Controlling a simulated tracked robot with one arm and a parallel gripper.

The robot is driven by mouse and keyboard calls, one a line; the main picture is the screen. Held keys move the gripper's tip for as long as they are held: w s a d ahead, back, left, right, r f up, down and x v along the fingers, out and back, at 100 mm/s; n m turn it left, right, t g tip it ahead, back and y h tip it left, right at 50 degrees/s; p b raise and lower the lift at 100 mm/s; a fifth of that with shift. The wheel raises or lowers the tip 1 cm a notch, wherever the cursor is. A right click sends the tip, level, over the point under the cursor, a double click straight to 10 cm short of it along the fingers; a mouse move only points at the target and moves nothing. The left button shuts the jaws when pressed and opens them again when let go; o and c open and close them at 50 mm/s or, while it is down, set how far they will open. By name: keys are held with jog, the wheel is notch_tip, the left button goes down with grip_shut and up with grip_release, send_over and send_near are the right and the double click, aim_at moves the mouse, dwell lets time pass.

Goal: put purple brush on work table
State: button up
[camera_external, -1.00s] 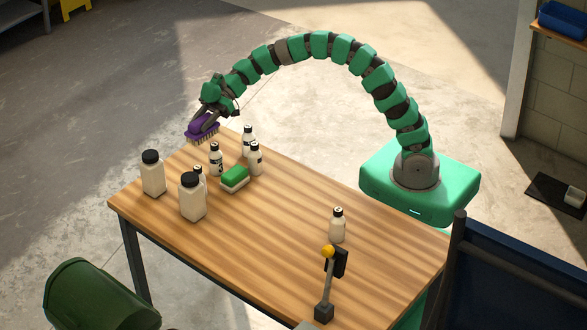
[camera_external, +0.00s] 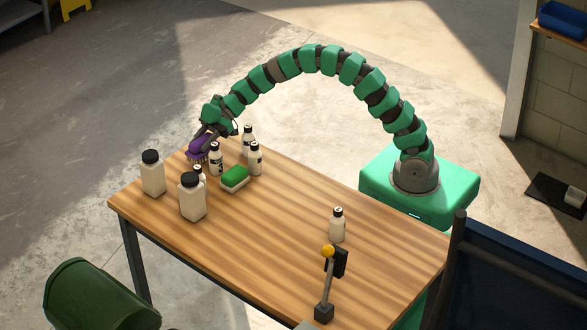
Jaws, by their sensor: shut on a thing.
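The purple brush (camera_external: 197,148) is in my gripper (camera_external: 205,137), at the far left end of the wooden work table (camera_external: 270,240). My gripper is shut on the brush from above. The bristles point down, close to the tabletop; I cannot tell whether they touch it. A small white bottle (camera_external: 216,160) stands close beside the brush and partly hides its right side.
Two larger black-capped bottles (camera_external: 152,174) (camera_external: 192,198), several small bottles (camera_external: 255,160) and a green sponge (camera_external: 234,178) crowd the left part of the table. A lone bottle (camera_external: 337,226) and a yellow-knobbed lever (camera_external: 326,283) stand at right. The table's middle is clear.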

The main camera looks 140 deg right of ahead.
jog(key=shift+f, duration=0.85)
jog(key=shift+f+b, duration=0.1)
jog(key=shift+b, duration=0.2)
jog(key=o, duration=1)
jog(key=shift+o, duration=0.2)
jog(key=shift+s+r+p, duration=0.15)
jog(key=shift+r+p, duration=0.1)
jog(key=shift+p, duration=0.05)
jog(key=p+v, duration=0.2)
jog(key=v, duration=0.9)
jog(key=shift+s, duration=0.3)
jog(key=shift+r, duration=0.1)
